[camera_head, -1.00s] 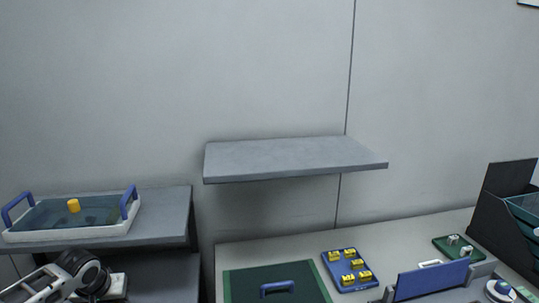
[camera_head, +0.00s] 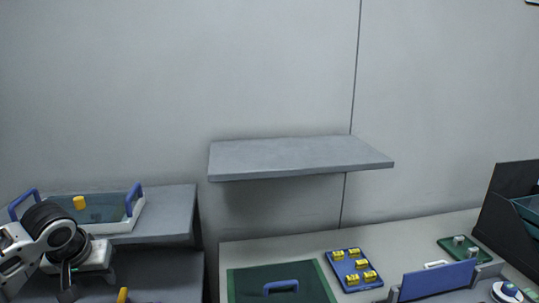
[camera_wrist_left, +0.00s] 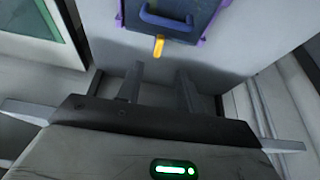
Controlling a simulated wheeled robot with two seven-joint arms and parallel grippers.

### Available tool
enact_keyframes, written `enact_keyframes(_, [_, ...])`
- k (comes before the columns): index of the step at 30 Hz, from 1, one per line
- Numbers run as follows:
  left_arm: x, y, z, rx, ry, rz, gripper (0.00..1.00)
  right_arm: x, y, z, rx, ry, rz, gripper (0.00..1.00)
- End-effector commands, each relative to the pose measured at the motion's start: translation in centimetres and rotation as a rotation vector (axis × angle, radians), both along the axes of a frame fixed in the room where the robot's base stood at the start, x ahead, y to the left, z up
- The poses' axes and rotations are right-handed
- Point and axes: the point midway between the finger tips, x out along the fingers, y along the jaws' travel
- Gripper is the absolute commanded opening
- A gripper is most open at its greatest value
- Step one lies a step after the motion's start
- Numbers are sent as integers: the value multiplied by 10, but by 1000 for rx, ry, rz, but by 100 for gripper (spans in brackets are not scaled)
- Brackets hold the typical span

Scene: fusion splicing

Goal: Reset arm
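My left arm comes in from the left in the head view, with its black wrist joint in front of the white tray (camera_head: 122,228) with blue handles. My left gripper (camera_head: 68,288) points down near the bottom left edge, partly cut off. In the left wrist view its two fingers (camera_wrist_left: 160,80) stand apart with nothing between them. Beyond them are a blue handled part (camera_wrist_left: 170,20) and a yellow piece (camera_wrist_left: 158,46), apart from the fingers. My right gripper is not in view.
A grey wall shelf (camera_head: 295,158) is empty. On the table are a green board with a blue handle (camera_head: 280,287), a blue tray of yellow pieces (camera_head: 345,286), a blue upright panel (camera_head: 438,280), a green plate (camera_head: 476,257) and a dark bin (camera_head: 497,210) at right.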

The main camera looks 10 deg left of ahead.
Motion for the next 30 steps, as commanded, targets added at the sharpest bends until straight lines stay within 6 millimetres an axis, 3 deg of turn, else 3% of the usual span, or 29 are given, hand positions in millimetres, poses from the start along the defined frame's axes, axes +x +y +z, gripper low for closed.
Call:
enact_keyframes(5, [-12,-4,30,2,-1,-1,36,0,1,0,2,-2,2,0])
enact_keyframes(6, [-8,-4,17,-4,5,1,36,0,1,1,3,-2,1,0])
enact_keyframes(24, [37,12,-95,-3,3,1,36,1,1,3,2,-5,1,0])
enact_keyframes(28, [46,15,-118,-3,2,1,36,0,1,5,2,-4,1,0])
enact_keyframes(30, [46,21,-118,5,0,-68,36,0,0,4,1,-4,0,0])
